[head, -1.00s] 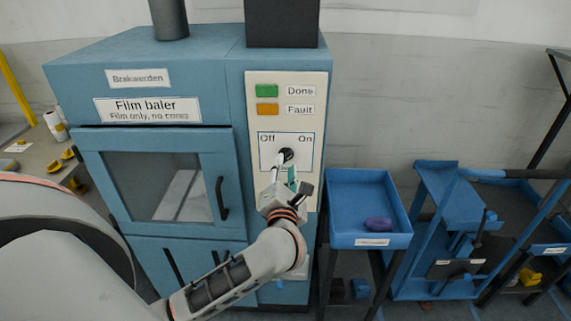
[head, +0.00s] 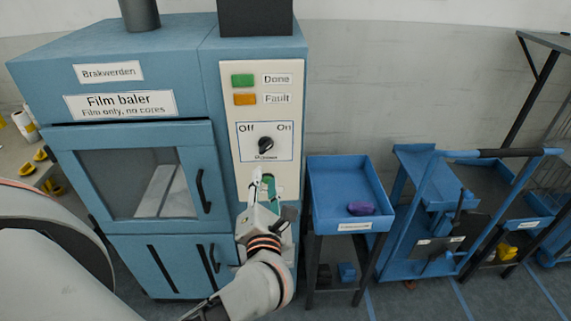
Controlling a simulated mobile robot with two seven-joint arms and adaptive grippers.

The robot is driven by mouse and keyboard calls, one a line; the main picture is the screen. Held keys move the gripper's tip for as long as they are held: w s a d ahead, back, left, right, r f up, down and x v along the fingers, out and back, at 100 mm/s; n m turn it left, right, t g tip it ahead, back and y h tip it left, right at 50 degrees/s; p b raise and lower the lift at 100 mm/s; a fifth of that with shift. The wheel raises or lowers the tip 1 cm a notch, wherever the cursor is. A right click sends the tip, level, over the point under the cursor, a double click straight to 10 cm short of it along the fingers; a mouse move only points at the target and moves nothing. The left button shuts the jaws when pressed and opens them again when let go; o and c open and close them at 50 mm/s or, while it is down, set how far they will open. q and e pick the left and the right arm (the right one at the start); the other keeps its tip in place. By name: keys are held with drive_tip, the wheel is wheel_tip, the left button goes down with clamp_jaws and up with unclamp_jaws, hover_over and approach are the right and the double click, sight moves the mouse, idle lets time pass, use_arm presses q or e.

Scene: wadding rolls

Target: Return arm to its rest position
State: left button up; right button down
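My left arm reaches in from the lower left. My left gripper (head: 262,178) is in front of the lower part of the baler's cream control panel (head: 238,170), below the black rotary knob (head: 265,144). It is clear of the knob. Its pale finger and a green part beside it show a small gap, and nothing is seen held between them. The knob sits between the Off and On labels; its exact setting is hard to read. The film baler (head: 187,60) is blue, with its windowed door (head: 150,180) shut. My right gripper is out of view.
A blue tray stand (head: 335,185) with a purple item (head: 361,208) stands right of the baler. Further right are a blue cart (head: 425,230) and a dark rack. A bench (head: 12,150) with yellow items is at the far left. Clear floor shows at the lower right.

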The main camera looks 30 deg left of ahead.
use_arm(q)
drive_tip(key=s+d+r+m+t+h, duration=0.1)
drive_tip(key=d+r+m+t+h, duration=0.35)
drive_tip(key=m, duration=0.75)
drive_tip(key=s+d+f+m+g+h, duration=0.1)
drive_tip(key=s+d+f+m+h, duration=0.1)
drive_tip(key=d+f+m+h, duration=0.5)
drive_tip(key=s+d+f+m+g+h, duration=0.1)
drive_tip(key=d+f+m+h, duration=0.15)
drive_tip(key=f+m, duration=0.85)
drive_tip(key=s+a+f+m+g, duration=0.1)
drive_tip(key=s+f+m+g, duration=0.1)
drive_tip(key=f, duration=0.5)
drive_tip(key=s+a+f+m+g+y, duration=0.1)
drive_tip(key=s+a+f+m+g, duration=0.1)
drive_tip(key=s+f, duration=0.3)
drive_tip(key=s+a+f+m+g+y, duration=0.1)
drive_tip(key=s+a+f+m+g, duration=0.1)
drive_tip(key=f, duration=0.7)
drive_tip(key=shift+s+a+m+g, duration=0.25)
drive_tip(key=shift+s+m+g, duration=0.4)
drive_tip(key=shift+s, duration=0.25)
